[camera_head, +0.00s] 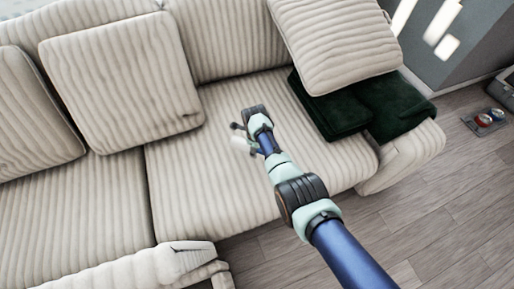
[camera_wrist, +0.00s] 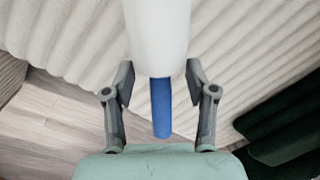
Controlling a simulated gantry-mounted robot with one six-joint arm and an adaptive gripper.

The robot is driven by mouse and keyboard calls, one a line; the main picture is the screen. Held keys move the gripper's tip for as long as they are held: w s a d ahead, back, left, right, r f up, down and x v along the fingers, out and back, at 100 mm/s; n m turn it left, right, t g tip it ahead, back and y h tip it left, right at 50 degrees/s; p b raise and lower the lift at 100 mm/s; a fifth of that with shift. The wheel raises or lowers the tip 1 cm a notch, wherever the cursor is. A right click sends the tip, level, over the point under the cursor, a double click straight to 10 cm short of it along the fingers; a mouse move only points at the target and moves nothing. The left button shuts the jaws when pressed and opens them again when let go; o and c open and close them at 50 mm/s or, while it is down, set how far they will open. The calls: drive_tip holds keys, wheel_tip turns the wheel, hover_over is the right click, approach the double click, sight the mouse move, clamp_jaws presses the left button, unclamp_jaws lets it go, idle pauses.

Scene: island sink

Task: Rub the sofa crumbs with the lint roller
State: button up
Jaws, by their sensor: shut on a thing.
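The beige ribbed sofa (camera_head: 205,185) fills much of the head view; its fabric also lies behind the tool in the wrist view (camera_wrist: 60,45). My gripper (camera_head: 241,133) is over the right seat cushion. In the wrist view, my gripper (camera_wrist: 160,80) has its two fingers on either side of the lint roller, holding it at the blue handle (camera_wrist: 161,110). The white roller head (camera_wrist: 158,35) extends toward the top of the wrist view. In the head view, a small part of the white roller (camera_head: 239,143) shows beside my gripper. Contact with the seat is unclear. I cannot make out crumbs.
A loose cushion (camera_head: 120,80) leans on the backrest at left. Another cushion (camera_head: 330,45) rests above a dark green folded blanket (camera_head: 390,108) at right. Wooden floor (camera_head: 440,215) lies in front.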

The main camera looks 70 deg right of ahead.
drive_tip(key=shift+r, duration=0.1)
wheel_tip(320, 180, up, 3)
drive_tip(key=p, duration=0.2)
drive_tip(key=shift+r+p, duration=0.15)
drive_tip(key=shift+p, duration=0.25)
